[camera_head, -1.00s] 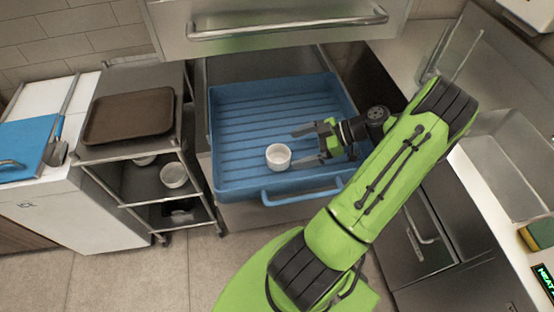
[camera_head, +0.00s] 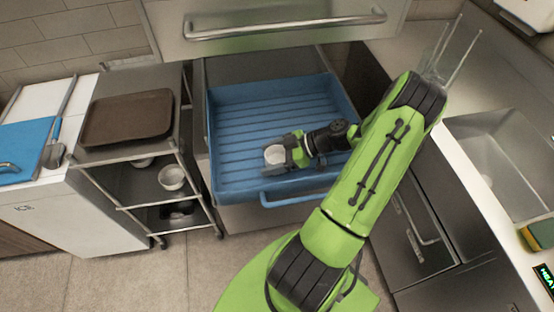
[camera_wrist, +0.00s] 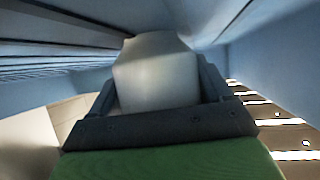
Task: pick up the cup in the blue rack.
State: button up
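The white cup (camera_head: 274,154) is in the blue rack (camera_head: 232,184), in its front middle part. My gripper (camera_head: 275,153) reaches in from the right, with one dark finger behind the cup and one in front. The front finger hides the cup's lower side in the head view. In the wrist view the cup (camera_wrist: 155,75) fills the gap of my gripper (camera_wrist: 158,85), with both fingers against its sides. My gripper is shut on the cup. I cannot tell whether the cup is clear of the rack floor.
The rack's raised walls and front handle (camera_head: 300,197) surround the gripper. A steel drawer front (camera_head: 285,30) hangs above. A cart with a brown tray (camera_head: 128,116) and a bowl (camera_head: 172,177) stands left. A sink (camera_head: 500,150) is right. The rack's left part is clear.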

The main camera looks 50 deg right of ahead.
jog(key=c, duration=0.3)
jog(key=shift+r, duration=0.1)
